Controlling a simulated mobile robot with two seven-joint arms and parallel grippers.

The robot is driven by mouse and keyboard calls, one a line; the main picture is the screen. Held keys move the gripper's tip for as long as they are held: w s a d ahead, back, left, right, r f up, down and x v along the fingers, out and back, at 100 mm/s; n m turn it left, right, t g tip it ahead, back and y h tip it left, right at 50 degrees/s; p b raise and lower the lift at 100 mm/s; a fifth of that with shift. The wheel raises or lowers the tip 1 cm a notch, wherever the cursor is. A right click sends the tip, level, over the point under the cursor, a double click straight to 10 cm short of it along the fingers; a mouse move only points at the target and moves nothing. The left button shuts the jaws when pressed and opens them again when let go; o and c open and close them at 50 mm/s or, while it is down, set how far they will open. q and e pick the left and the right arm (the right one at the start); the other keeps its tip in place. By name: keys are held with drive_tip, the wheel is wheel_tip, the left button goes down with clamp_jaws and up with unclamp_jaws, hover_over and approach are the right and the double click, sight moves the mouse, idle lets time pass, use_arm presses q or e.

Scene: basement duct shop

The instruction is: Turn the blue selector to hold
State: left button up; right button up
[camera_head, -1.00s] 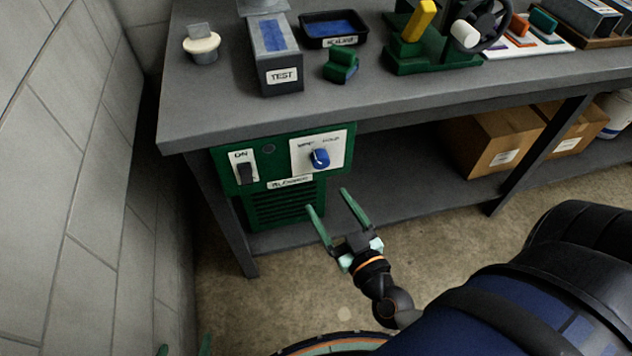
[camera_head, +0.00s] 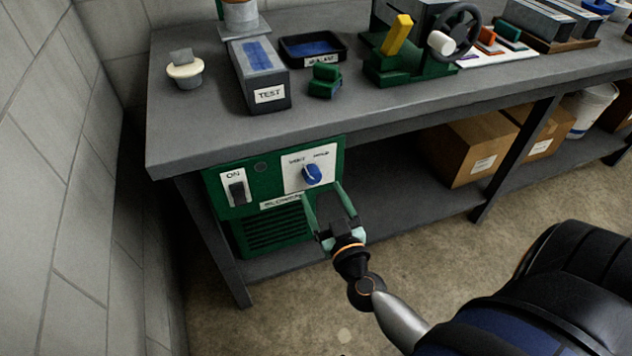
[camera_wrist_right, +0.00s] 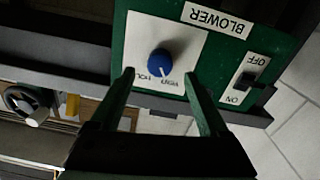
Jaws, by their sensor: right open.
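The blue selector (camera_head: 312,174) is a round knob on a white plate on the green blower panel (camera_head: 262,167), under the bench's left end. Its plate carries two labels, one of which reads HOLD; the other is hard to read. The selector also shows in the right wrist view (camera_wrist_right: 160,62), between and beyond the fingertips. My right gripper (camera_head: 328,190) is open, its green fingers pointing up at the panel just below the knob. In the right wrist view its fingers (camera_wrist_right: 158,75) stand either side of the knob, with nothing held. My left gripper is out of view.
A black ON/OFF switch (camera_head: 237,192) sits left of the selector, above a vent grille (camera_head: 275,230). The bench edge (camera_head: 350,132) overhangs the panel. Cardboard boxes (camera_head: 470,150) stand on the lower shelf to the right. A block wall (camera_head: 60,190) is close on the left.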

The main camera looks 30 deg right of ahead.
sight(314, 180)
drive_tip(key=shift+x, duration=2.4)
clamp_jaws()
